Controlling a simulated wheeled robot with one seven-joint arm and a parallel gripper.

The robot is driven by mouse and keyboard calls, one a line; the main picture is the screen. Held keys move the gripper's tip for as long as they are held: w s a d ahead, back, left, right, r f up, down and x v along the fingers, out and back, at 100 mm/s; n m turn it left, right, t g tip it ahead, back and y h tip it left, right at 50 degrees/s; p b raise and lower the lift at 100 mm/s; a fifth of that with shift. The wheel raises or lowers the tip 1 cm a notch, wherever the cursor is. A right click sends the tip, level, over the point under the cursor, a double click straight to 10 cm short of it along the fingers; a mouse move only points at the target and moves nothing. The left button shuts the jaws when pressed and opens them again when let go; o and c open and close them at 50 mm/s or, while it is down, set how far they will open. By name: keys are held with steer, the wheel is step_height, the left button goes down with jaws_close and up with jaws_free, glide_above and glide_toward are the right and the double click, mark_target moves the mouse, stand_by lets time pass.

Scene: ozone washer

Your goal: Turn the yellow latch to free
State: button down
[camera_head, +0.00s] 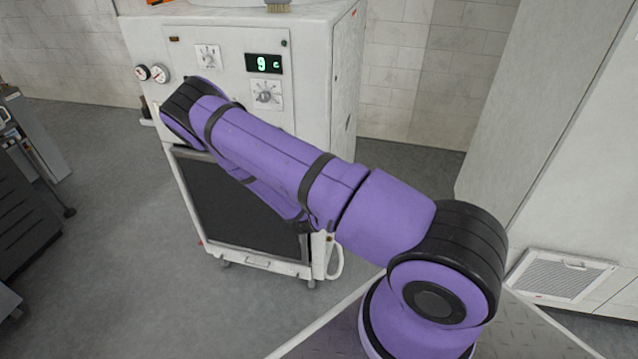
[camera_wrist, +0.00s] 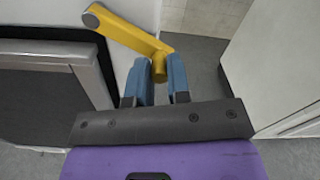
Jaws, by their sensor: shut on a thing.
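The yellow latch (camera_wrist: 125,32) shows in the wrist view as a bent bar. Its round end is at the upper left against the white machine, and its arm slants down to the right. My gripper (camera_wrist: 161,68) has two blue fingers, one on each side of the latch's lower right end, and is shut on it. The fingers partly cover that end. In the head view my purple arm reaches across the front of the white washer (camera_head: 343,70), and I cannot make out the gripper or its hold on the latch there.
The washer's dark door panel (camera_head: 225,195) has a light frame and shows left of the fingers in the wrist view (camera_wrist: 40,95). Dials, gauges and a lit display (camera_head: 263,63) sit above it. A white cabinet (camera_head: 540,110) stands at the right. Grey floor (camera_head: 90,130) is open at left.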

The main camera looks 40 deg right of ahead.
steer(key=shift+s+d+r+n, duration=0.15)
steer(key=shift+r+n, duration=0.7)
steer(key=shift+n, duration=0.55)
steer(key=shift+s+d+r+n, duration=0.15)
steer(key=shift+r+n, duration=0.65)
steer(key=shift+n, duration=0.6)
steer(key=shift+a, duration=0.1)
steer(key=c, duration=1.1)
jaws_free()
steer(key=shift+a, duration=0.1)
steer(key=v, duration=1)
steer(key=shift+s+a, duration=0.25)
steer(key=shift+s, duration=0.05)
